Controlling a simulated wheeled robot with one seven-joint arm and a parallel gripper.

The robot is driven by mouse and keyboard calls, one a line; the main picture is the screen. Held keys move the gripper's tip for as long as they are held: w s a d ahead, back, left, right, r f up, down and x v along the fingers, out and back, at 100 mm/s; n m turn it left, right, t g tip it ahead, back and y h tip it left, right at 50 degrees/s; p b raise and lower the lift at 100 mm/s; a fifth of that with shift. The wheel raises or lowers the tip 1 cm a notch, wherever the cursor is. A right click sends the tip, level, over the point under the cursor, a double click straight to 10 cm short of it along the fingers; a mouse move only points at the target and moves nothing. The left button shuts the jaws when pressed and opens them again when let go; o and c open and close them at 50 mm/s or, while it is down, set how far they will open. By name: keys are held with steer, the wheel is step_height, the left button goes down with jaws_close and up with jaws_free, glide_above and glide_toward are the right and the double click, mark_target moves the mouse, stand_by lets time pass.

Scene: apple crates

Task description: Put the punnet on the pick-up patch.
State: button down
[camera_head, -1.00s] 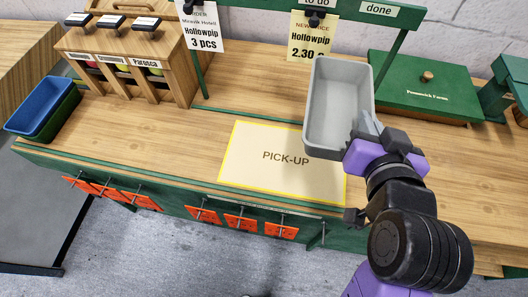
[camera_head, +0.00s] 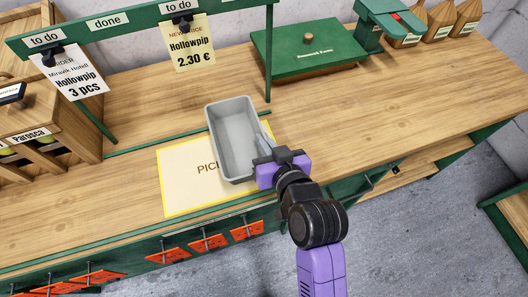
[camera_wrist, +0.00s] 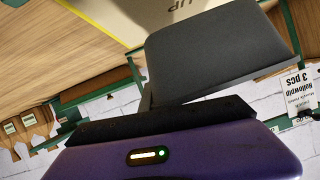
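The punnet (camera_head: 228,150) is a grey, empty, open tray, roughly level. My gripper (camera_head: 263,142) is shut on its right side wall. The pick-up patch (camera_head: 182,182) is a pale sheet with a yellow border on the counter. The punnet covers the patch's right part and some of its lettering in the head view; it seems held above, but the gap is hard to judge. In the wrist view the punnet (camera_wrist: 215,50) is a dark grey shape in front of my gripper, with part of the patch (camera_wrist: 125,15) beyond it.
A sign rail (camera_head: 130,22) with hanging cards (camera_head: 187,45) stands behind the patch. A wooden bin rack (camera_head: 40,130) stands at the left. Orange tags (camera_head: 210,242) hang along the counter's front. The counter right of my gripper is clear.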

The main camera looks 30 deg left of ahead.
steer(key=shift+f, duration=2.95)
steer(key=shift+f, duration=0.15)
steer(key=c, duration=1.7)
jaws_free()
steer(key=shift+d+r, duration=0.15)
steer(key=shift+r, duration=0.1)
steer(key=b+v, duration=0.1)
steer(key=v, duration=1)
steer(key=shift+s+d+r, duration=0.1)
steer(key=shift+s+d, duration=0.1)
steer(key=shift+d, duration=0.05)
